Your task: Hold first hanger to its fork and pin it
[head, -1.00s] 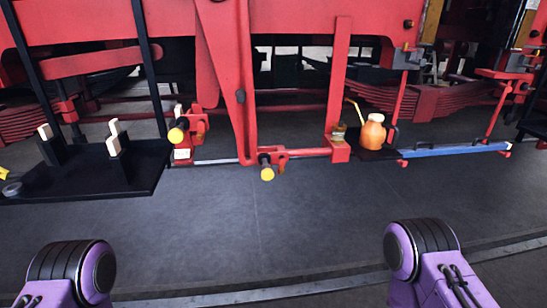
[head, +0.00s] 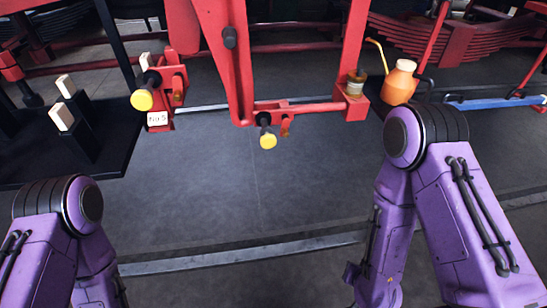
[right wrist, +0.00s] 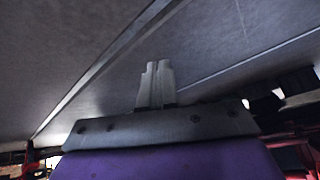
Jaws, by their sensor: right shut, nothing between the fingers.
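A long red hanging link (head: 228,70) comes down in the middle of the head view to a horizontal red bar (head: 300,107). A yellow-ended pin (head: 267,137) sits at the bar's left end. Another yellow-ended pin (head: 143,98) sits in a red bracket (head: 172,78) to the left, above a small white number tag (head: 158,119). I cannot tell which part is the first hanger. My right gripper (right wrist: 157,84) is shut and empty in the right wrist view, pointing over bare grey floor. My left gripper is out of view; only arm links show.
An orange oil can (head: 401,82) stands at the right, close behind my right arm's links. A black stand (head: 112,150) with pale blocks (head: 62,116) is at the left. A metal rail (head: 240,248) crosses the floor in front. The floor between is clear.

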